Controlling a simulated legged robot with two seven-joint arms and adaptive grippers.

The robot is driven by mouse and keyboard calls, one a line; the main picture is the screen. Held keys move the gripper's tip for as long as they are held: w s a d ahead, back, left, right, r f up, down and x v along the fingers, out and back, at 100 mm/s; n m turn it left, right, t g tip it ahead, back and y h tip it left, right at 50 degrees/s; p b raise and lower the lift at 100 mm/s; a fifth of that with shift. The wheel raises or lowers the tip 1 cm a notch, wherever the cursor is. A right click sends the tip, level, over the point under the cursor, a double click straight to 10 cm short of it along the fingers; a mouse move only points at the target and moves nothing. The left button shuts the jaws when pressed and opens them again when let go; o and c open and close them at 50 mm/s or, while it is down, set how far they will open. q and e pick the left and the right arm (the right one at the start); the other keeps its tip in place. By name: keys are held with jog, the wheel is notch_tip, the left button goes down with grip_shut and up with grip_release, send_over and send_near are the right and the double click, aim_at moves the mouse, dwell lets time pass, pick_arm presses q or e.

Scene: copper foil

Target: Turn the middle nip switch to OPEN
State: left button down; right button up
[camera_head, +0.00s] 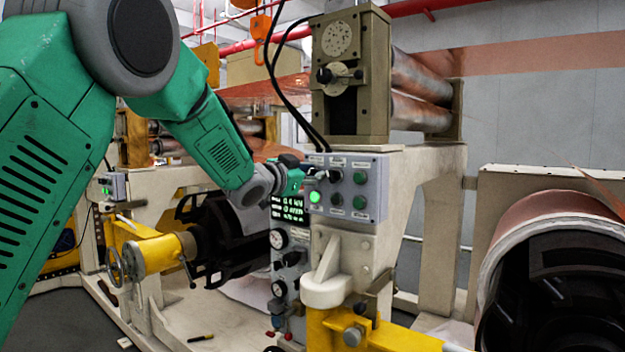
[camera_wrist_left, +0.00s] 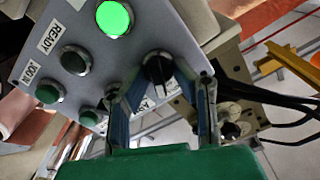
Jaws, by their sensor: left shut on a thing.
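The grey control box (camera_head: 375,188) stands on the cream machine frame and carries knobs, green buttons and a lit green READY light (camera_head: 315,197). The light also shows in the wrist view (camera_wrist_left: 113,17). My left gripper (camera_head: 300,176) is at the upper left of the box's face. In the wrist view, my left gripper (camera_wrist_left: 160,84) has its two fingers around a black switch knob (camera_wrist_left: 158,65) near the panel's corner and is shut on it. A label beside the knob is partly hidden, so its setting cannot be read. My right gripper is out of view.
Below the box are a lit green display (camera_head: 288,207) and gauges (camera_head: 278,238). A roller housing (camera_head: 350,70) with black cables rises above. A large copper roll (camera_head: 535,225) stands at the right. Yellow arms with a handwheel (camera_head: 145,255) are at the lower left.

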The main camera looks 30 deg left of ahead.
pick_arm(q)
jog(key=shift+f+m, duration=0.4)
jog(key=c, duration=1.7)
grip_release()
jog(key=shift+r, duration=0.2)
jog(key=shift+s+a, duration=0.1)
jog(key=shift+s, duration=0.1)
jog(key=s, duration=0.7)
jog(key=s+a, duration=0.1)
jog(key=s, duration=0.3)
jog(key=shift+s, duration=0.3)
jog(key=shift+f, duration=0.25)
